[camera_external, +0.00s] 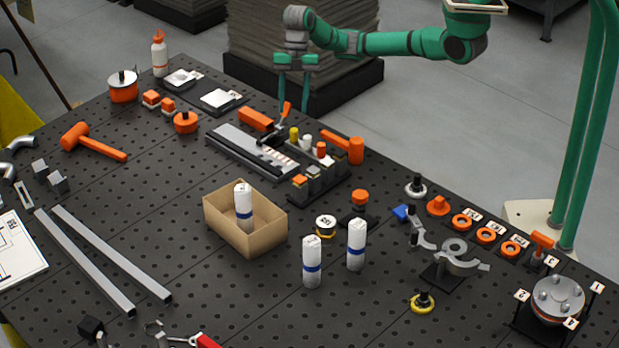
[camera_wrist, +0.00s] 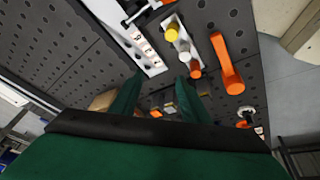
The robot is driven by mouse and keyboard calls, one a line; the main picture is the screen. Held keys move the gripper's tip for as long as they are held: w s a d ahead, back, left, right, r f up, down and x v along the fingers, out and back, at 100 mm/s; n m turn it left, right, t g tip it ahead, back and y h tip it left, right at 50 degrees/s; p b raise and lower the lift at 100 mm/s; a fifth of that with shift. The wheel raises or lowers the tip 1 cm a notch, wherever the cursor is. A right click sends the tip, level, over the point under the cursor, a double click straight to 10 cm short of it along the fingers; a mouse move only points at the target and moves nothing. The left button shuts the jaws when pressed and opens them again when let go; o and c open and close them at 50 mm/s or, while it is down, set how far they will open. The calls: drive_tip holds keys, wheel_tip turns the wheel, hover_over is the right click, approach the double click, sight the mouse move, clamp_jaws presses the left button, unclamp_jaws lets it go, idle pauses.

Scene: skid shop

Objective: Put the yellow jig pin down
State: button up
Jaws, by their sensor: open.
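A yellow pin (camera_external: 294,135), which looks like the yellow jig pin, stands upright at the end of a row with a white pin (camera_external: 307,141) and a red-topped pin (camera_external: 320,149). In the wrist view the yellow pin (camera_wrist: 171,34) shows its round top in a narrow grey holder (camera_wrist: 181,46). My gripper (camera_external: 293,97) is open and empty, with its fingers pointing down above and behind the row, apart from the yellow pin. In the wrist view my gripper's fingertips (camera_wrist: 160,78) are spread, and nothing is between them.
An orange mallet (camera_external: 343,147) lies right of the pins. A long grey rail with labels (camera_external: 250,150) lies left of them, beside an orange-handled clamp (camera_external: 272,128). An open cardboard box (camera_external: 226,226) holds a white bottle. Bare perforated tabletop (camera_external: 160,205) lies left of the box.

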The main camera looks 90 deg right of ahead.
drive_tip(key=h, duration=0.2)
approach(294, 130)
drive_tip(key=w, duration=0.1)
drive_tip(key=shift+g, duration=0.4)
drive_tip(key=f, duration=0.5)
drive_tip(key=shift+a, duration=0.25)
drive_tip(key=shift+s+a+f, duration=0.1)
drive_tip(key=shift+a+f, duration=0.1)
drive_tip(key=shift+f, duration=0.65)
drive_tip(key=shift+a+f, duration=0.2)
drive_tip(key=shift+f, duration=0.65)
drive_tip(key=shift+s+a+f, duration=0.1)
drive_tip(key=shift+a+f, duration=0.05)
drive_tip(key=shift+f, duration=0.7)
clamp_jaws()
